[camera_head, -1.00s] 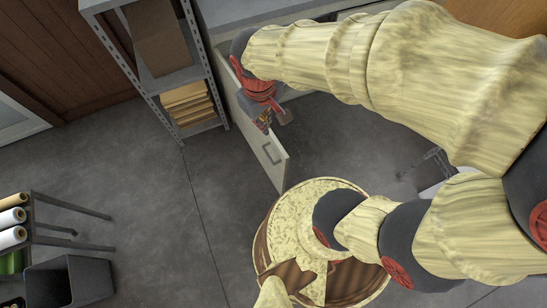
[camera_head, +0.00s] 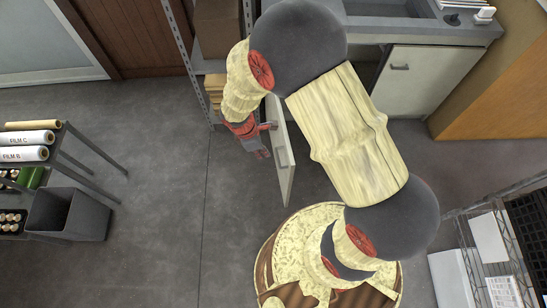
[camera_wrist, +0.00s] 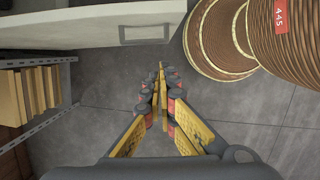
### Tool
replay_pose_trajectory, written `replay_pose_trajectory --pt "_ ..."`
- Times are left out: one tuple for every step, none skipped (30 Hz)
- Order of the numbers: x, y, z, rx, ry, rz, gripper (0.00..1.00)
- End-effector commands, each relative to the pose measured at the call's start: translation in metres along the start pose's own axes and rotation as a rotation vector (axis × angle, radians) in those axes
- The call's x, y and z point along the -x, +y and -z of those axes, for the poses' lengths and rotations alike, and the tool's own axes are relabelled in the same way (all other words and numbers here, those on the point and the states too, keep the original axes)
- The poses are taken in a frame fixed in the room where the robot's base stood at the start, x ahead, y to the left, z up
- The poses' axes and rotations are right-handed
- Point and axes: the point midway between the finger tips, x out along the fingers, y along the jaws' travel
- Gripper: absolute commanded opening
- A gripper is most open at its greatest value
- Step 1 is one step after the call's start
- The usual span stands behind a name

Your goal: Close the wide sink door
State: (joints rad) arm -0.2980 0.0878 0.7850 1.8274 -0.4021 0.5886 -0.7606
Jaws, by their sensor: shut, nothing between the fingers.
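The open sink door (camera_head: 287,181) is a pale panel standing out from the sink cabinet, to the right of the shelf rack. Its bar handle (camera_wrist: 147,35) shows in the wrist view, on the door face (camera_wrist: 90,30) across the top. My gripper (camera_head: 262,154) is to the left of the door, on the handle side. In the wrist view my gripper (camera_wrist: 161,68) is shut and empty, its fingertips just below the door face near the handle. I cannot tell whether they touch it. My arm hides the hinge side and much of the cabinet opening.
A second cabinet door (camera_head: 413,85) is closed at the right under the sink counter (camera_head: 450,32). A metal shelf rack (camera_head: 180,62) with boxes stands left of the open door. A dark bin (camera_head: 66,214) and a cart with film rolls (camera_head: 25,146) are at far left. The floor between is clear.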

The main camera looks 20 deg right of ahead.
Motion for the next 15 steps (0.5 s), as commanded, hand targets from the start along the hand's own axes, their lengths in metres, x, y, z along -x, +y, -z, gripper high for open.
replay_pose_trajectory --pt "-0.008 -0.001 0.000 -0.001 -0.001 0.003 0.00" --pt "-0.012 -0.001 0.000 -0.001 -0.002 0.003 0.00" --pt "-0.019 -0.001 0.000 -0.002 -0.002 0.004 0.00" --pt "-0.024 -0.002 0.000 -0.003 -0.002 0.004 0.00" --pt "-0.030 -0.002 0.000 -0.004 -0.001 0.004 0.00" --pt "-0.038 -0.002 0.000 -0.004 -0.002 0.005 0.00" --pt "-0.044 -0.002 0.000 -0.004 -0.002 0.005 0.00" --pt "-0.051 -0.002 0.000 -0.003 -0.002 0.005 0.00" --pt "-0.059 -0.002 0.000 -0.004 -0.001 0.004 0.00" --pt "-0.065 -0.002 0.000 -0.005 -0.001 0.004 0.00" --pt "-0.071 -0.002 0.000 -0.005 -0.002 0.004 0.00" --pt "-0.078 -0.002 0.000 -0.005 -0.002 0.004 0.00" --pt "-0.084 -0.002 0.000 -0.005 -0.002 0.004 0.00" --pt "-0.090 -0.002 0.000 -0.005 -0.001 0.004 0.00" --pt "-0.097 -0.002 0.000 -0.005 -0.001 0.004 0.00"
